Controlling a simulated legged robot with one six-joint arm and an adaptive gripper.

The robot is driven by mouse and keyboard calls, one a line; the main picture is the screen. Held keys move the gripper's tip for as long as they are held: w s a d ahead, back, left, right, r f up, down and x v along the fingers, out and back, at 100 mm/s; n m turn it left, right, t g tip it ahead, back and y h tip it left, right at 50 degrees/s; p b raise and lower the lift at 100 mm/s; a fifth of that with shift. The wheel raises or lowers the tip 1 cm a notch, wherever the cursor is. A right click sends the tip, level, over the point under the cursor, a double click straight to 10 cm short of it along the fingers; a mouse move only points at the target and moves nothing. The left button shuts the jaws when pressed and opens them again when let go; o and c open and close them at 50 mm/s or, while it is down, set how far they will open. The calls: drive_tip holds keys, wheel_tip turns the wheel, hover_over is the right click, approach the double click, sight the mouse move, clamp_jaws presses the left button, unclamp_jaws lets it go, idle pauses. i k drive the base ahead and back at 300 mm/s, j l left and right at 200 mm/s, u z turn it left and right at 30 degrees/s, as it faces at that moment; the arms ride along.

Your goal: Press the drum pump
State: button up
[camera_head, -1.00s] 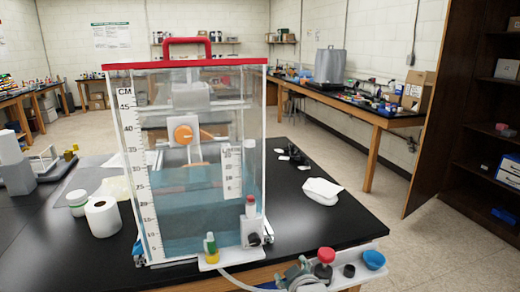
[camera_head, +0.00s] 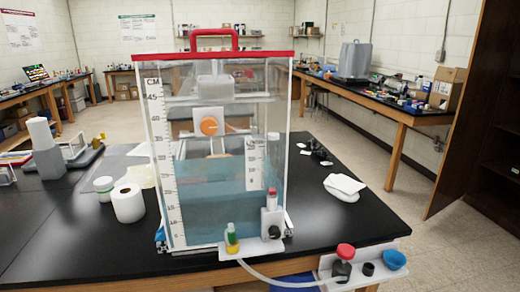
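A small dark bottle-like unit with a red knob on top, which looks like the drum pump (camera_head: 343,264), stands on a white ledge (camera_head: 330,285) at the table's front right edge. A pale hose (camera_head: 275,279) runs from the ledge to the base of a clear tank (camera_head: 225,220). The tank has a red lid and handle, a centimetre scale and blue-tinted water in its lower part. An orange round part (camera_head: 209,126) shows inside or behind its clear wall. My gripper is not in view.
A blue cup (camera_head: 393,260) and a small black cap (camera_head: 367,269) sit right of the pump. A white fitting with a red top (camera_head: 271,212) and a green-and-yellow piece (camera_head: 231,240) stand at the tank's front. A paper roll (camera_head: 128,203) stands left. Black tabletop right of the tank is mostly clear.

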sight(346, 252)
drive_tip(key=i+l, duration=0.15)
drive_tip(key=i, duration=0.7)
drive_tip(key=l+z, duration=0.05)
